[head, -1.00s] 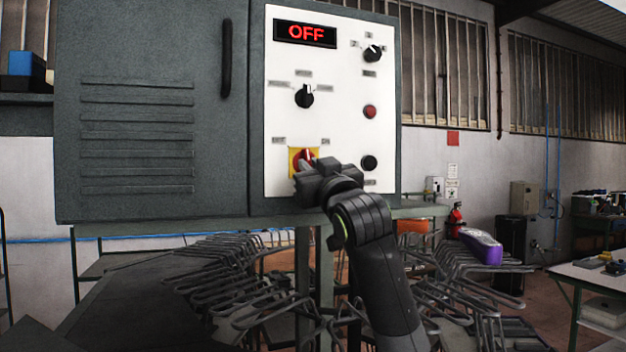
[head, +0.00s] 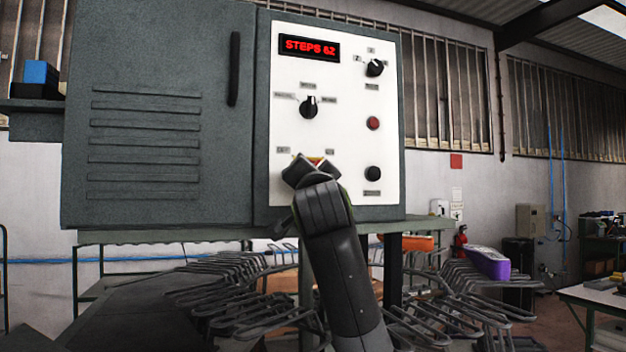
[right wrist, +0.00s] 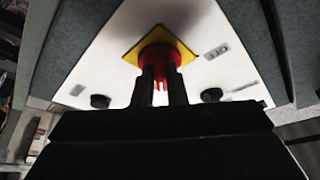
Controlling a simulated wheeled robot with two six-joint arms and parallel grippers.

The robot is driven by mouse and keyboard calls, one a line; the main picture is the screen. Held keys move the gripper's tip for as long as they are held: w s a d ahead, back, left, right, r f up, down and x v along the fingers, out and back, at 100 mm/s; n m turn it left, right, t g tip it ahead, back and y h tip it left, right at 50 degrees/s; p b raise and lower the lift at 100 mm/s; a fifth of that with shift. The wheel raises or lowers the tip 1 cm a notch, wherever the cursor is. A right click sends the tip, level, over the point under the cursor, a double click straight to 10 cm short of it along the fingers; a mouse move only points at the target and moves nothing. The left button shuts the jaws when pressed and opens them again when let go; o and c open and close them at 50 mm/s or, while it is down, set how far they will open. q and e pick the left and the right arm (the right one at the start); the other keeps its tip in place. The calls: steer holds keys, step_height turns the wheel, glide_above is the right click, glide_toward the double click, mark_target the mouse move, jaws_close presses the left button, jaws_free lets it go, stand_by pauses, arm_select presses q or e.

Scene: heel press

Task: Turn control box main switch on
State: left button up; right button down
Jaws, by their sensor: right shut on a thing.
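The control box (head: 160,120) has a white panel with a red display (head: 309,46) that reads "STEPS 62". The main switch, a red knob on a yellow plate, sits at the panel's lower left; in the head view my gripper hides most of it. In the right wrist view the red knob (right wrist: 161,55) and yellow plate (right wrist: 131,56) show clearly. My right gripper (right wrist: 162,82) is shut on the red knob, its two dark fingers on either side of it. It also covers the switch in the head view (head: 314,168). My left gripper is not in view.
The panel also has an upper selector knob (head: 375,67), a middle selector knob (head: 309,107), a red button (head: 373,123) and a black button (head: 373,173). Below the box are several bent metal racks. A purple object (head: 488,263) lies on the right-hand racks.

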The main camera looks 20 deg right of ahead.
steer(key=shift+m+g+h, duration=0.3)
steer(key=shift+m, duration=0.5)
steer(key=c, duration=1.5)
jaws_free()
steer(key=shift+o, duration=0.2)
